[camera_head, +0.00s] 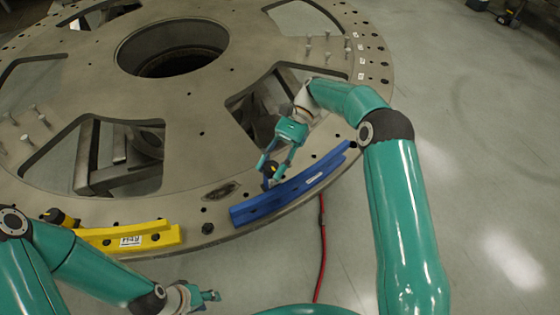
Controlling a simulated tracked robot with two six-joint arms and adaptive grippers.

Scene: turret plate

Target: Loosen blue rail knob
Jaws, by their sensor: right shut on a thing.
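The blue rail (318,178) lies along the near right rim of the turret plate (203,162). Its knob (268,170), dark with a small yellow mark, stands at the rail's inner side, toward its left half. My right gripper (271,171) reaches down from the right and is shut on the knob, with its fingers on either side. The fingers partly hide the knob. My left gripper (211,296) is low in the picture, off the plate's near edge, away from the blue rail. Its fingers are small and seen from the side, so their opening is unclear.
A yellow rail (165,238) with a white label lies on the rim to the left, with a dark-and-yellow knob (58,217) at its far left end. The plate has large cutouts and upright bolts (327,50). A red cable (321,250) runs down to the floor.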

